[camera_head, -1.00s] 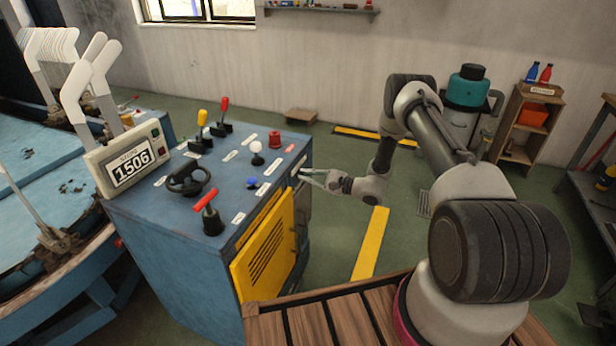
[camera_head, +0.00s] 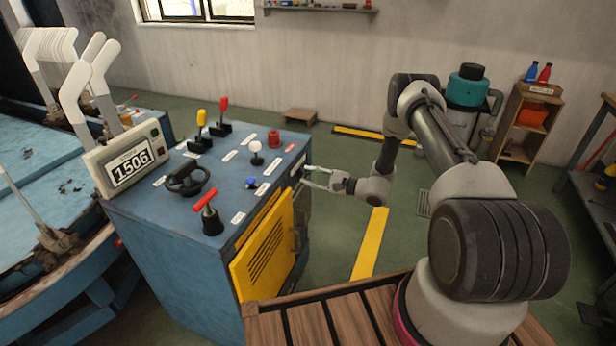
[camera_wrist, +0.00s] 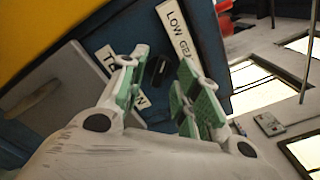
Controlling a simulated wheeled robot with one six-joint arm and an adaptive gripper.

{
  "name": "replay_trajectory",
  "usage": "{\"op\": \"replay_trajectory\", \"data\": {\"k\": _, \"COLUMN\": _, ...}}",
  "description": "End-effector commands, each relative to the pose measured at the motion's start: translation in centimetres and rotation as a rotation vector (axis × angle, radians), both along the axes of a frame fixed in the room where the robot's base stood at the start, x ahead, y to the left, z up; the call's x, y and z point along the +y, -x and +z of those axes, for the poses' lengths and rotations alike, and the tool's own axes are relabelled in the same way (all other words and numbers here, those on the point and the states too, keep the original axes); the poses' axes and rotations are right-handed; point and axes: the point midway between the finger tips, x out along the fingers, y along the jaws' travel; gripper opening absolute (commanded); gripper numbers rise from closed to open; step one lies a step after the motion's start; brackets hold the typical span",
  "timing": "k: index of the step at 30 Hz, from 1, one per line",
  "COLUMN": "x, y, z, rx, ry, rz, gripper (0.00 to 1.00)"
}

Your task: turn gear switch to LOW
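The gear switch is a small dark knob (camera_wrist: 158,70) on the blue cabinet's side face in the wrist view. Another label (camera_wrist: 106,60) sits on the other side, mostly hidden by a finger. My gripper (camera_wrist: 160,78) is open, with one green-padded finger on each side of the knob; I cannot tell whether they touch it. In the head view, my gripper (camera_head: 308,177) is at the right side of the blue cabinet (camera_head: 170,250), and the switch cannot be made out.
The cabinet top carries a black handwheel (camera_head: 187,179), a red-handled lever (camera_head: 209,215), a red button (camera_head: 274,139) and a display reading 1506 (camera_head: 131,169). A yellow vented door (camera_head: 264,250) is below my gripper.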

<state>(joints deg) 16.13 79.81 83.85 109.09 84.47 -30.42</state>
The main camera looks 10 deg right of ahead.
Motion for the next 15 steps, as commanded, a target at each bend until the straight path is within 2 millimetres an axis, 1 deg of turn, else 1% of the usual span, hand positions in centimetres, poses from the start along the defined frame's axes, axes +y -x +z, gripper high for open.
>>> {"op": "replay_trajectory", "data": {"k": 1, "x": -0.9, "y": 0.5, "z": 0.0, "rx": 0.001, "ry": -0.001, "rz": -0.004, "gripper": 0.32}}
{"op": "replay_trajectory", "data": {"k": 9, "x": -5.8, "y": 4.1, "z": 0.0, "rx": 0.001, "ry": -0.001, "rz": -0.004, "gripper": 0.32}}
{"op": "replay_trajectory", "data": {"k": 12, "x": -7.2, "y": 5.1, "z": 0.0, "rx": 0.0, "ry": -0.001, "rz": -0.004, "gripper": 0.32}}
{"op": "replay_trajectory", "data": {"k": 15, "x": -8.1, "y": 5.8, "z": 0.0, "rx": 0.0, "ry": 0.0, "rz": -0.003, "gripper": 0.32}}
